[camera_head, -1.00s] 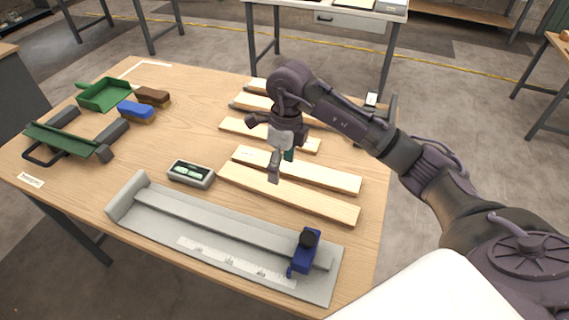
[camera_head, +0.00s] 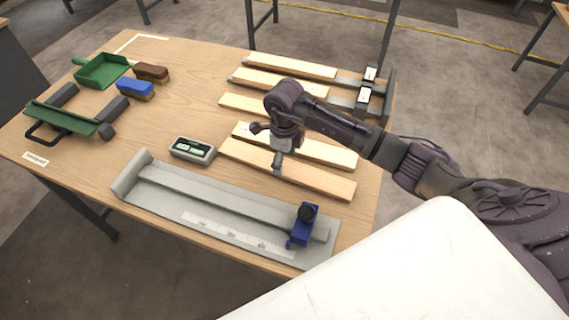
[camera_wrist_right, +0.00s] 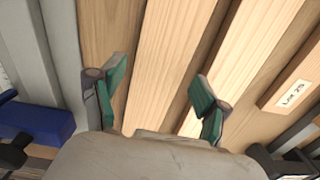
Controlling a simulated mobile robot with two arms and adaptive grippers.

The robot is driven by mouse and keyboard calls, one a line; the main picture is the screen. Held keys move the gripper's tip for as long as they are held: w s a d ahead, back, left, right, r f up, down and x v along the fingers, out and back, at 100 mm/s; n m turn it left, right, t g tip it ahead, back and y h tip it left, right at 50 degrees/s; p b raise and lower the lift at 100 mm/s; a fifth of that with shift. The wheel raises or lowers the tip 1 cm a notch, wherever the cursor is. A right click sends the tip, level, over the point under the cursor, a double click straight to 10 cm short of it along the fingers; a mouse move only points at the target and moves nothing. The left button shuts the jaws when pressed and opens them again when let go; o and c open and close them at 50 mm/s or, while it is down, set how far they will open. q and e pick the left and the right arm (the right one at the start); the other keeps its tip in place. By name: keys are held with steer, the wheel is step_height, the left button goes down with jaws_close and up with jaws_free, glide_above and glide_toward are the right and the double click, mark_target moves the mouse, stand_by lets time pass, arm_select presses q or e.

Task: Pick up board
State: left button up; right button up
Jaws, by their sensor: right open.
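Several long, light wooden boards lie side by side on the table. The nearest board (camera_head: 320,184) lies just behind the grey measuring fixture, with a second board (camera_head: 325,152) close behind it. My right gripper (camera_head: 278,165) points down over the nearest board and hides part of it. In the right wrist view its green-padded fingers (camera_wrist_right: 160,85) are apart, with a pale board (camera_wrist_right: 165,50) running between them. Nothing is held; the height above the board is hard to tell. My left gripper is not in view.
The grey measuring fixture (camera_head: 190,200) with a blue block (camera_head: 303,225) runs along the front edge. A small display device (camera_head: 192,150) sits left of the boards. Brushes (camera_head: 135,89) and a green dustpan (camera_head: 101,70) are at the left. Farther boards (camera_head: 290,66) rest near dark rails.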

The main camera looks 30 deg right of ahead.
steer(key=shift+f, duration=1.1)
steer(key=c, duration=1.1)
steer(key=shift+r, duration=0.2)
